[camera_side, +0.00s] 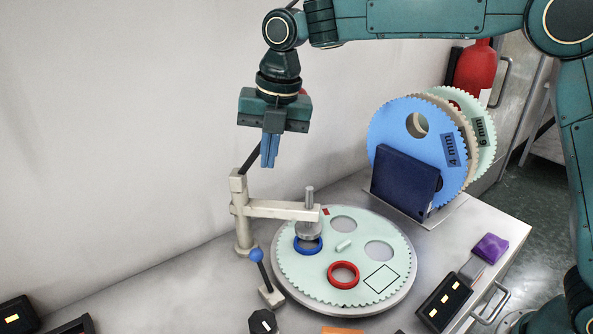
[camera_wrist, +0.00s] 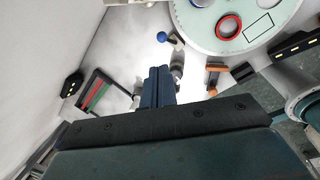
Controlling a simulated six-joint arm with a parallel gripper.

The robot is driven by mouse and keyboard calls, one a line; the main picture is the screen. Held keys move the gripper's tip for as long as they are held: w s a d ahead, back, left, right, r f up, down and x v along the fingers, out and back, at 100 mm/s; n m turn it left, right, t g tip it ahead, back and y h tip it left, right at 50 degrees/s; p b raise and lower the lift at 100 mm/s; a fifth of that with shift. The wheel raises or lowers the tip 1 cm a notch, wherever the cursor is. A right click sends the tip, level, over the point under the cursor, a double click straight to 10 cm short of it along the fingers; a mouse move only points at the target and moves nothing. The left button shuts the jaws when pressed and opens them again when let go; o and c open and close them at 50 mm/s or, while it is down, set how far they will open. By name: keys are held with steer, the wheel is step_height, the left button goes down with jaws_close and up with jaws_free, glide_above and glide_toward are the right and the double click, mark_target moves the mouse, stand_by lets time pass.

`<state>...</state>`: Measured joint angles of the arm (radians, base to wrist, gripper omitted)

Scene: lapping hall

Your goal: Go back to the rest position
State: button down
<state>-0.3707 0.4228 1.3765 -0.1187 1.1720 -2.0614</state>
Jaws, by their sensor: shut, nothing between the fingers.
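My gripper (camera_side: 269,150) hangs high above the left back part of the bench, with its blue fingers pointing down. The fingers are together and hold nothing. In the wrist view the shut gripper (camera_wrist: 158,72) shows above the bench, apart from everything on it. Below and to the right in the side view is the round lapping plate (camera_side: 300,284) with a pale green toothed disc (camera_side: 320,279) on it. A red ring (camera_side: 343,275) and a blue ring (camera_side: 308,246) lie on the disc.
A pale post with a side arm (camera_side: 270,208) stands under my gripper and reaches over the disc. A blue-knobbed lever (camera_side: 257,256) stands in front. A rack at the back right holds toothed discs, the front one blue (camera_side: 390,125).

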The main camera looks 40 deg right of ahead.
steer(key=s+d+r+m+t, duration=0.1)
steer(key=s+d+r+m, duration=0.2)
steer(key=s+d+m, duration=0.4)
steer(key=s+d+r+m+t, duration=0.1)
steer(key=s+d+r+m, duration=0.2)
steer(key=s+d+m, duration=0.35)
steer(key=s+d+f+m+t, duration=0.1)
steer(key=s+d+f+m, duration=0.2)
steer(key=s+m, duration=0.5)
steer(key=s+d+f+m+t+h, duration=0.1)
steer(key=s+d+f+m, duration=0.2)
steer(key=s+m, duration=0.4)
steer(key=shift+s+d+m, duration=0.35)
steer(key=shift+s+d, duration=0.15)
steer(key=shift+s, duration=0.35)
